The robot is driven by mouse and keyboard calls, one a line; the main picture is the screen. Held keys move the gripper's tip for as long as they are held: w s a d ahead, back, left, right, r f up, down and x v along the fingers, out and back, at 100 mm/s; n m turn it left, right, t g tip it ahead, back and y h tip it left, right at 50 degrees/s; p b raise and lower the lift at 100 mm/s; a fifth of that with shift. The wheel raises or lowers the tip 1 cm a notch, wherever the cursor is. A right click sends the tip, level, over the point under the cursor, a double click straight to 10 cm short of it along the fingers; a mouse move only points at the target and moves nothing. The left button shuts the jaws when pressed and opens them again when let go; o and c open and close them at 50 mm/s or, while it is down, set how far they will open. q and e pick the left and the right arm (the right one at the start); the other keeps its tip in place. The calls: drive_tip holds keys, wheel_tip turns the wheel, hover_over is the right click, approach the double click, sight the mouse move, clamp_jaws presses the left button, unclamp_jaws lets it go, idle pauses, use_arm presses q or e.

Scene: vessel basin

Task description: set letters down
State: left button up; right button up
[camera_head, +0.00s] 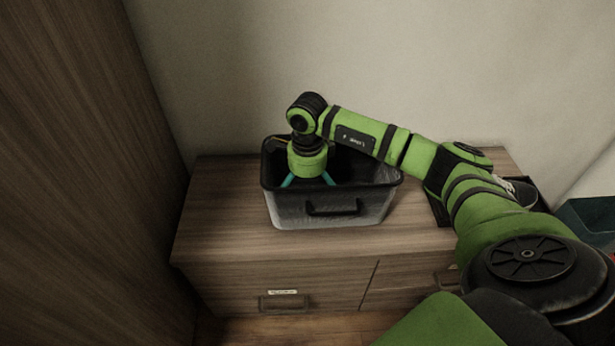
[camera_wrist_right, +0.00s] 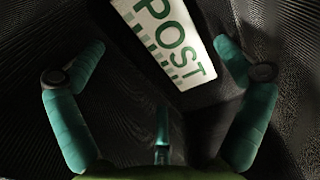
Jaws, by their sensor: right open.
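My right arm reaches from the right to the basin (camera_head: 287,212), a grey-black rectangular bin with a dark rim and front handle, standing on a wooden cabinet. My right gripper points down into the basin, and its teal fingers partly show inside the rim. In the right wrist view the gripper (camera_wrist_right: 160,85) is open with its fingers spread. A white piece with green "POST" lettering (camera_wrist_right: 165,42) lies tilted on a dark surface between and beyond the fingers. I cannot tell whether it touches a finger. My left gripper is not in view.
The wooden cabinet top (camera_head: 218,220) is clear left of the basin. A dark tray (camera_head: 439,209) sits to the right, partly behind my arm. A teal box (camera_head: 590,222) is at the far right edge. A tall wooden panel (camera_head: 80,150) borders the left, with a wall behind.

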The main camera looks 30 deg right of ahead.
drive_tip(key=shift+r, duration=0.3)
use_arm(q)
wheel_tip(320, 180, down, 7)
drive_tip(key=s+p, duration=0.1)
drive_tip(key=p, duration=0.1)
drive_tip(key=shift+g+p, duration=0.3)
drive_tip(key=shift+p, duration=0.05)
use_arm(e)
wheel_tip(320, 180, up, 13)
drive_tip(key=shift+f, duration=0.2)
